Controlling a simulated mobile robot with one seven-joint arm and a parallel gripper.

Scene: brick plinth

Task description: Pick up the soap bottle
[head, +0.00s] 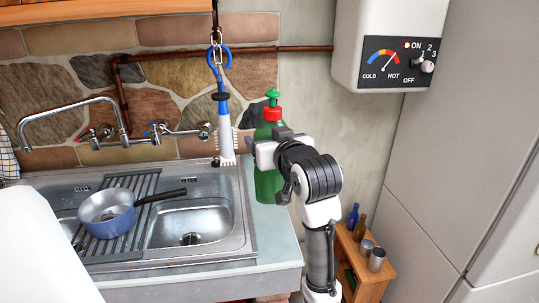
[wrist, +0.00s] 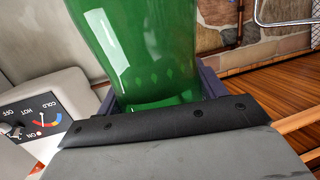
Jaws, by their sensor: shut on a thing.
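The soap bottle (head: 266,183) is green with a red collar and a green pump top. It stands upright at the right end of the sink counter in the head view, partly hidden by my gripper. My gripper (head: 262,150) reaches it from the right and is shut on its upper body. In the wrist view the green bottle (wrist: 145,50) fills the space between the dark fingers of my gripper (wrist: 152,88). I cannot tell whether the bottle's base touches the counter.
A blue-handled brush (head: 224,120) hangs just left of the bottle. A steel sink (head: 215,235) holds a blue pan (head: 108,222) on a rack. A water heater (head: 395,40) is above right. A small wooden shelf (head: 350,250) with bottles and cups stands lower right.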

